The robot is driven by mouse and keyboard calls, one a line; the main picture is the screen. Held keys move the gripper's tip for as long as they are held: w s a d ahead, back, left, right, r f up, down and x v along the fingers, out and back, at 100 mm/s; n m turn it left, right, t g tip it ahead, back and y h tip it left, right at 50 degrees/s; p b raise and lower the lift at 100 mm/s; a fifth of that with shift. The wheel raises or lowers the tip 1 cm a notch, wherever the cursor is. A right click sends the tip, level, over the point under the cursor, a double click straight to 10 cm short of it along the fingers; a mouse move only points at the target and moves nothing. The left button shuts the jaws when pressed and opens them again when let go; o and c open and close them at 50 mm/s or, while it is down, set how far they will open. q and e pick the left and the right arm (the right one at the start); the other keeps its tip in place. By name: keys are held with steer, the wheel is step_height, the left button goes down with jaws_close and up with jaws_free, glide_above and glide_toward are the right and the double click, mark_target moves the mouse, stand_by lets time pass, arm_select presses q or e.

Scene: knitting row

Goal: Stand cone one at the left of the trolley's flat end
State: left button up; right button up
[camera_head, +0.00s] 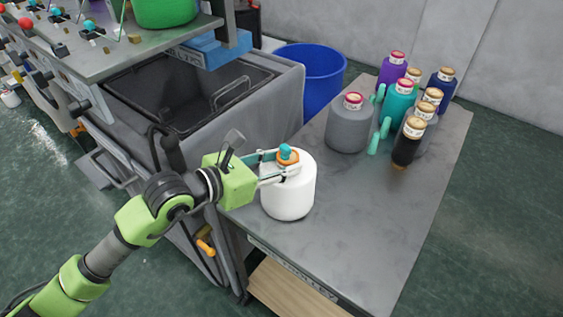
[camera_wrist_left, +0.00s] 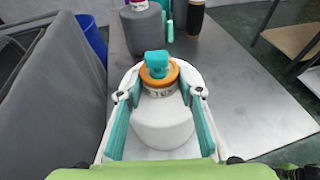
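A white cone (camera_head: 289,196) with an orange collar and a teal tip stands upright on the bare near end of the grey trolley top (camera_head: 350,230), close to its left edge. My left gripper (camera_head: 277,167) reaches in from the left at the height of the cone's neck, one finger on each side. In the left wrist view the white cone (camera_wrist_left: 163,128) sits between the two teal-padded fingers (camera_wrist_left: 163,95). Gaps show between the fingertips and the collar, so the gripper looks open. Its label is too small to read. My right gripper is not in view.
Several other cones stand at the trolley's far end, among them a grey one (camera_head: 349,127) and a black one (camera_head: 407,149), near teal pegs (camera_head: 379,137). A blue bin (camera_head: 311,80) and a grey machine (camera_head: 262,95) stand left. The trolley's near right is clear.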

arm_select(q)
steer(key=o, duration=0.4)
steer(key=shift+a+r+p, duration=0.15)
steer(key=shift+r+p, duration=0.1)
steer(key=shift+p, duration=0.1)
steer(key=b+v, duration=0.1)
steer(key=v, duration=1)
steer(key=shift+s+a, duration=0.2)
steer(key=shift+s, duration=0.15)
